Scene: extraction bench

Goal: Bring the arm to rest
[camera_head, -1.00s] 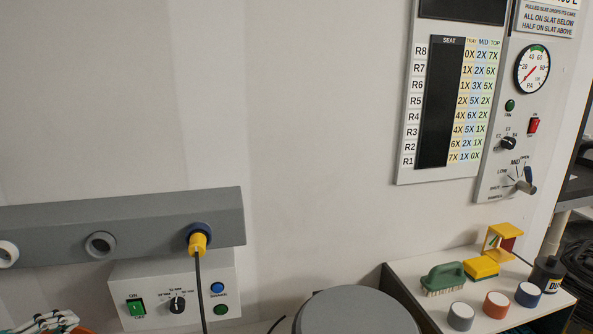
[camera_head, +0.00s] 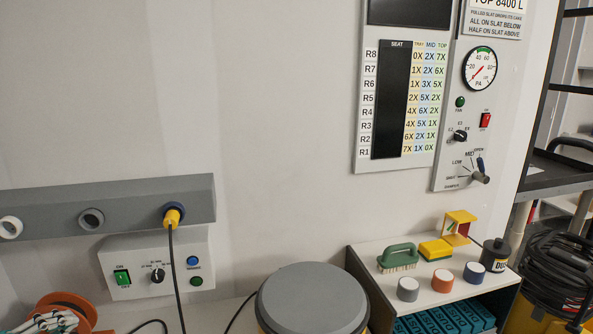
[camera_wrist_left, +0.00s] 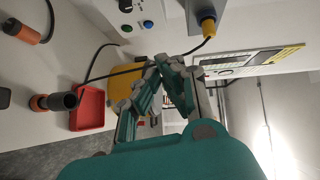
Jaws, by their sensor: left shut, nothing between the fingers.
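My left gripper (camera_head: 18,326) shows at the lower left corner of the head view, partly cut off by the frame edge. In the left wrist view its grey and teal fingers (camera_wrist_left: 158,66) come together with nothing between them. It is apart from the grey wall rail (camera_head: 130,214) and the yellow plug (camera_head: 172,217). The plug also shows in the left wrist view (camera_wrist_left: 208,25), beyond the fingers. My right gripper is not in view.
A white control box (camera_head: 135,275) hangs below the rail. A large grey round lid (camera_head: 312,298) stands at bottom centre. A shelf unit (camera_head: 400,307) at right carries a green brush (camera_head: 397,256) and several caps. A red tray (camera_wrist_left: 90,123) lies left of the fingers.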

